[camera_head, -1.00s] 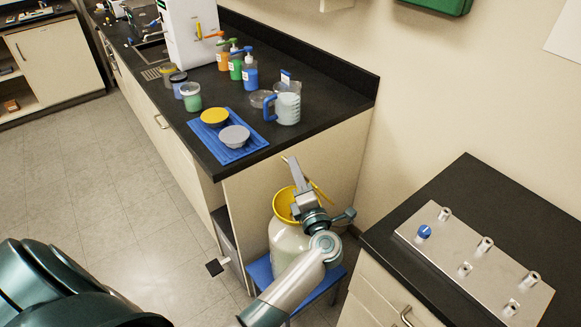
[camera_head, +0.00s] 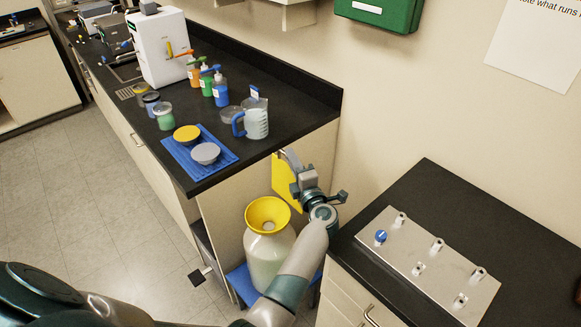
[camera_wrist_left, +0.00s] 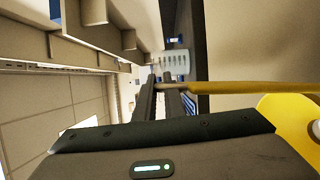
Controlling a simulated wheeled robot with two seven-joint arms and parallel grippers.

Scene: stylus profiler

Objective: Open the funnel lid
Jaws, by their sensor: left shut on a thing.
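The yellow funnel (camera_head: 268,212) sits in the neck of a large pale bottle (camera_head: 268,255), its round mouth uncovered. The yellow lid (camera_head: 283,182) stands up steeply at the funnel's back right, its flat face showing. My left gripper (camera_head: 289,158) is at the lid's upper edge, above and right of the funnel. In the left wrist view its fingers (camera_wrist_left: 168,84) are shut on the end of a thin yellow part of the lid (camera_wrist_left: 255,88). The hinge is hidden behind the gripper and arm. My right gripper is not in view.
The bottle stands on a blue stool (camera_head: 240,284) between the black-topped bench (camera_head: 285,127) and a right counter (camera_head: 440,195) with a metal plate (camera_head: 425,270). A blue tray (camera_head: 180,158), a jug (camera_head: 256,122) and pump bottles occupy the bench. Floor at left is clear.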

